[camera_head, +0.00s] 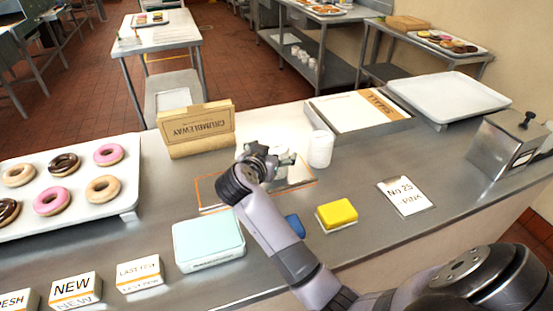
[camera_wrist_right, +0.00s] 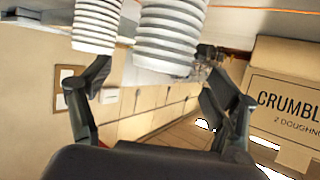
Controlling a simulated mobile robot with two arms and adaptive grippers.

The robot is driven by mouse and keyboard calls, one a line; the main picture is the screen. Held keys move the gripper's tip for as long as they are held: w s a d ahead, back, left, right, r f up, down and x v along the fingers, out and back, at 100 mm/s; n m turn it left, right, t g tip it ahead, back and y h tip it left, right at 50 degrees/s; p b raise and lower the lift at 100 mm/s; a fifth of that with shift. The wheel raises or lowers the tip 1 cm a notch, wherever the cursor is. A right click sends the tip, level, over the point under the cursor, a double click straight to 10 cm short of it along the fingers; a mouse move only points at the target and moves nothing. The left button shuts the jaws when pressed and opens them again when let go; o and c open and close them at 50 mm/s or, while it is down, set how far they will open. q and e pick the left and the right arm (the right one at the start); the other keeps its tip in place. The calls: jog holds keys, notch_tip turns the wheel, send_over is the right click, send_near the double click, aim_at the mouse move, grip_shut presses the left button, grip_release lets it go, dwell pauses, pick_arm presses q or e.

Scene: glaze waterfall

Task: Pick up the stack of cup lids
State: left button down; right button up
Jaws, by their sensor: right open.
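Two white ribbed stacks stand close together on the counter. In the head view one stack (camera_head: 320,150) is in plain sight, and the other (camera_head: 281,154) is partly hidden behind my right gripper (camera_head: 262,158). In the right wrist view they show as a wider stack (camera_wrist_right: 170,35) and a narrower stack (camera_wrist_right: 97,25), both cut by the top edge. I cannot tell for certain which is the cup lids. My right gripper (camera_wrist_right: 154,65) is open and empty, with the wider stack beyond the gap between its fingers. My left gripper is not in view.
A kraft Crumbleway box (camera_head: 195,130) stands left of the gripper. A doughnut tray (camera_head: 125,208), a pale blue box (camera_head: 208,240) and a yellow sponge-like block (camera_head: 337,213) are nearby. A shallow paper tray (camera_head: 360,112) lies behind.

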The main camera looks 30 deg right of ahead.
aim_at(275, 149)
jog(key=x, duration=0.4)
jog(key=shift+w+d, duration=0.1)
jog(key=shift+w, duration=0.1)
jog(key=shift+c, duration=0.4)
jog(key=c, duration=1.2)
